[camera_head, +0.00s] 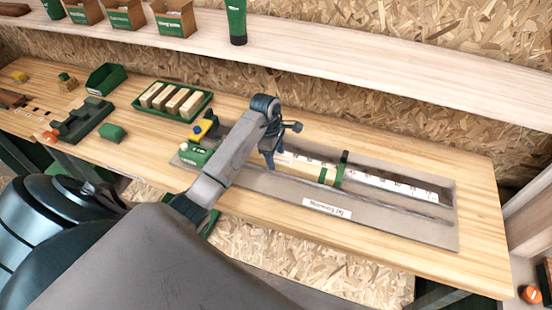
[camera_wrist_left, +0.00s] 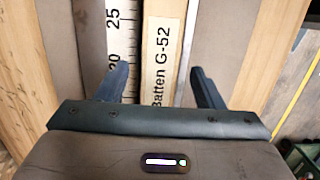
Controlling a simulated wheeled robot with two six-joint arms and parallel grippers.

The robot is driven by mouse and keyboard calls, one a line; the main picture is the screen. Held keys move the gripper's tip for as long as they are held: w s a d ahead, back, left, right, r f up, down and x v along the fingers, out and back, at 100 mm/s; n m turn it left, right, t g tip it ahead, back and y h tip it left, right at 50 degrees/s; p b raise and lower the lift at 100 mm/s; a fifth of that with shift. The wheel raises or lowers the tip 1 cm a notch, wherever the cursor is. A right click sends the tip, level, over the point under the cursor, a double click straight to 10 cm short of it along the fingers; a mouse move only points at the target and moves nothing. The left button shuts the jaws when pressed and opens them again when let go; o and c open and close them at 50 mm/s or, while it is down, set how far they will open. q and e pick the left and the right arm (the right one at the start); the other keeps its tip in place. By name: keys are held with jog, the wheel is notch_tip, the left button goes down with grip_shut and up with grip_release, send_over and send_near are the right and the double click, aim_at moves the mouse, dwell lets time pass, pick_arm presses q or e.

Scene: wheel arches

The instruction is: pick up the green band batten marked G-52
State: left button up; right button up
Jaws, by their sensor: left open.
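The batten marked G-52 (camera_wrist_left: 160,52) shows in the left wrist view as a pale wooden strip with black lettering. It lies lengthwise between my two dark fingertips, beside a white ruler scale (camera_wrist_left: 119,40). My left gripper (camera_wrist_left: 162,84) is open, with a gap on each side of the batten. In the head view my left gripper (camera_head: 270,163) points down over the left part of the grey measuring board (camera_head: 400,228). My right gripper is not in view.
A green stop (camera_head: 341,168) stands across the ruler on the board. A yellow and green fixture (camera_head: 203,130) is at the board's left end. A green tray of wooden blocks (camera_head: 172,100) sits behind it. A long shelf (camera_head: 330,62) runs above the bench.

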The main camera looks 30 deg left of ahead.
pick_arm(q)
jog(key=shift+f, duration=0.35)
jog(key=c, duration=1.3)
jog(key=shift+r, duration=0.1)
